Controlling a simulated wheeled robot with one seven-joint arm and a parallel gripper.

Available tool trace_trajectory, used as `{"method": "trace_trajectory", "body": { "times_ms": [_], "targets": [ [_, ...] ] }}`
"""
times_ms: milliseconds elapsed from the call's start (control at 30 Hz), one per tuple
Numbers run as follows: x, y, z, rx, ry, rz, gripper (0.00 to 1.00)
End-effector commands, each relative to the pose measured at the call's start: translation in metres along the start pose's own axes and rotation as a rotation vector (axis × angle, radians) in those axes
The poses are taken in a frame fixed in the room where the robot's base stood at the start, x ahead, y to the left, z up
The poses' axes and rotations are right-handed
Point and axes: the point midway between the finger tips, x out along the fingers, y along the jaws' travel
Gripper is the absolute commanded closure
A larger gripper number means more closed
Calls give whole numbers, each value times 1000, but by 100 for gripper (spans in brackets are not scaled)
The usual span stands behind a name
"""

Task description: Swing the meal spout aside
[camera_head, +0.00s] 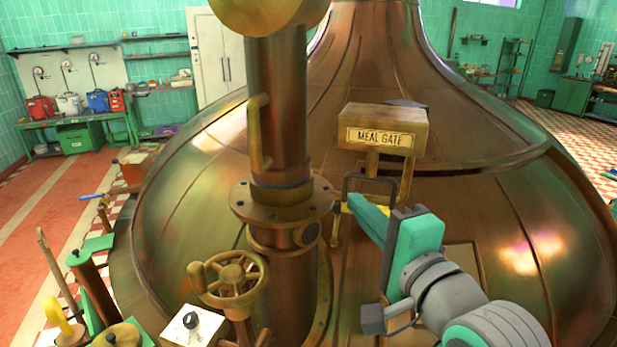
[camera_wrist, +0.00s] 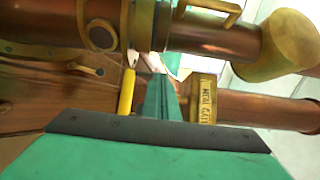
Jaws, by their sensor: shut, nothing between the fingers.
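The meal spout (camera_head: 277,110) is an upright copper pipe with a brass bolted flange (camera_head: 282,203) around it and a brass bar handle (camera_head: 257,140) on its left side. The spout also lies sideways across the top of the wrist view (camera_wrist: 205,40), with its handle (camera_wrist: 212,8) at the upper edge. My gripper (camera_head: 352,202) is shut and empty, right of the flange and in front of the MEAL GATE box (camera_head: 385,130). In the wrist view its teal fingers (camera_wrist: 166,98) point toward the spout. I cannot tell whether the fingertips touch anything.
The large copper kettle dome (camera_head: 480,190) fills the space behind and right. A brass handwheel (camera_head: 235,277) and a white knob box (camera_head: 190,325) stand at lower left. A yellow lever (camera_wrist: 127,92) is beside my fingers in the wrist view. Open tiled floor (camera_head: 60,215) lies left.

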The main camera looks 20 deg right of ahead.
Motion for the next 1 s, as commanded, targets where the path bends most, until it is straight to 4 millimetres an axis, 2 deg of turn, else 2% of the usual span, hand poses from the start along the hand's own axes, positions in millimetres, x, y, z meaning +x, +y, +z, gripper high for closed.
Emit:
{"method": "trace_trajectory", "body": {
  "times_ms": [233,367,567,933,1000],
  "targets": [
    [-1,0,-2,0,4,0,100],
    [5,0,-2,1,4,0,100],
    [34,1,0,1,-1,1,100],
    [103,0,0,1,0,1,100],
    [110,0,9,-2,-1,1,100]
  ]
}}
